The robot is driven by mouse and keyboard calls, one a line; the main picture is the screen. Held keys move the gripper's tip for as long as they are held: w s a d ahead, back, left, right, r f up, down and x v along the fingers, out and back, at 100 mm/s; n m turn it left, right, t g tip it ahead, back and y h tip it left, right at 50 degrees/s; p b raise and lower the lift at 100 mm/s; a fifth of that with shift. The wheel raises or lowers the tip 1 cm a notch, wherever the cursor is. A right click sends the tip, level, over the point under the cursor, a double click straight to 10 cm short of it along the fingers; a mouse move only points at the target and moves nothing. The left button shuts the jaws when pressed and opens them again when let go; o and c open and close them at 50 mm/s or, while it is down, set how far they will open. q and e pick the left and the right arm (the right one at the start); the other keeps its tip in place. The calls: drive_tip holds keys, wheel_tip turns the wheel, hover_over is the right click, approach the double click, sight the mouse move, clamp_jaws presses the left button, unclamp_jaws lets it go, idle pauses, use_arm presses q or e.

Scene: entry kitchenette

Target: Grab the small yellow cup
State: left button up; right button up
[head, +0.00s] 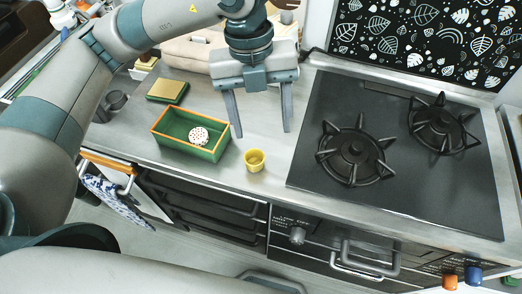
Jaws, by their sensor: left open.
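The small yellow cup (254,160) stands upright on the grey counter near its front edge, between the green box and the stove. My left gripper (262,134) comes down from above with its two fingers spread wide. It is open and empty, its fingertips behind and above the cup, apart from it in the picture. How high the fingertips are over the counter I cannot tell. My right gripper is not in view.
A green box with an orange rim (163,147) holds a white speckled ball (199,136) left of the cup. A black gas stove (310,150) lies to the right. A green and yellow block (168,91) lies behind the box. Bare counter surrounds the cup.

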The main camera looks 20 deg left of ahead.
use_arm(q)
drive_tip(key=w+a, duration=0.1)
drive_tip(key=w+a+t+y, duration=0.1)
drive_tip(key=a, duration=0.1)
drive_tip(key=shift+w+f+n, duration=0.1)
drive_tip(key=shift+n, duration=0.2)
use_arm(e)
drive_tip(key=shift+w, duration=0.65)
use_arm(q)
wheel_tip(320, 180, down, 12)
drive_tip(key=shift+r+p, duration=0.2)
drive_tip(key=shift+p, duration=1.05)
drive_tip(key=shift+d+f, duration=0.1)
drive_tip(key=shift+f, duration=0.25)
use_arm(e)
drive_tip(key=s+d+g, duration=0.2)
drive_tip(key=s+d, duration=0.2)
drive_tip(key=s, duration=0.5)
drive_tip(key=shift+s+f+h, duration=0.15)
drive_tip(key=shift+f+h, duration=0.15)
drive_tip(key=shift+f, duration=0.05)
use_arm(q)
drive_tip(key=shift+f, duration=0.1)
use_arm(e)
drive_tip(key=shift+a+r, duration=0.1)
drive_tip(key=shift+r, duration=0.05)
